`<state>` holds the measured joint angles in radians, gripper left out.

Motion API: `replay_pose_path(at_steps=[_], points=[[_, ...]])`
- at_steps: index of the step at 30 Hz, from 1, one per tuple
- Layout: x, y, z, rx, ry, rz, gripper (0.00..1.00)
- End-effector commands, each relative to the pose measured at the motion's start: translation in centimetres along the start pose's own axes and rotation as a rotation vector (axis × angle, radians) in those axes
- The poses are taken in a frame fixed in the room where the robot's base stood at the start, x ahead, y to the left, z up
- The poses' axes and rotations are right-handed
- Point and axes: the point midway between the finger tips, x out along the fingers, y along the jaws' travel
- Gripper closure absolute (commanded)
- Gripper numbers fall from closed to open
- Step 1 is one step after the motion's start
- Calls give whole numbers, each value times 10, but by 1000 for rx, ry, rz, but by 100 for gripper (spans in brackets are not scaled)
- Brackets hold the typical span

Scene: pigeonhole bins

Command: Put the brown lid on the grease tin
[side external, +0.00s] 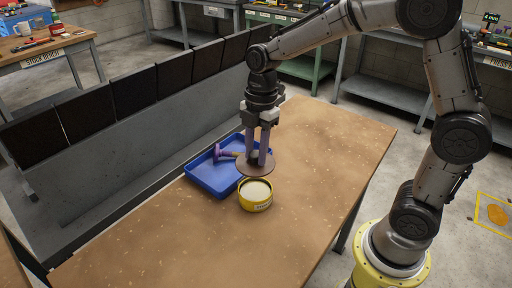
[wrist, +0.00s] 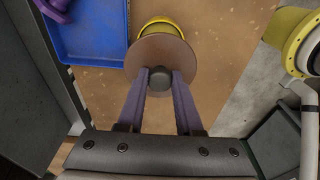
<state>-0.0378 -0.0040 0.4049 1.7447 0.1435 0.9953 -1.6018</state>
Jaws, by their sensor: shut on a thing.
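The brown lid (side external: 257,169) is a flat disc with a dark knob (wrist: 158,77). My gripper (side external: 262,157) is shut on this knob and holds the lid level, above the bench. The lid also shows in the wrist view (wrist: 180,58). The grease tin (side external: 256,200) is round and yellow, open at the top with pale contents, and stands upright on the bench. In the side view the lid is above the tin's far edge. In the wrist view the lid hides most of the tin, whose yellow rim (wrist: 158,22) shows beyond it.
A blue tray (side external: 207,180) stands on the bench just left of the tin, with a purple-handled tool (side external: 222,153) in it. A row of dark bins (side external: 133,93) runs along the bench's far left side. The bench top (side external: 320,145) is clear to the right.

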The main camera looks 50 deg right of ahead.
Motion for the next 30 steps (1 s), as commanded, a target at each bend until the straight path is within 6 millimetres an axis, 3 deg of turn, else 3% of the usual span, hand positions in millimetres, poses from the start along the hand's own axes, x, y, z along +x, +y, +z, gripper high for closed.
replay_pose_path(at_steps=[16, 30], points=[[56, -1, 7, 0, 0, -3, 100], [66, 0, 8, 0, 0, 0, 100]])
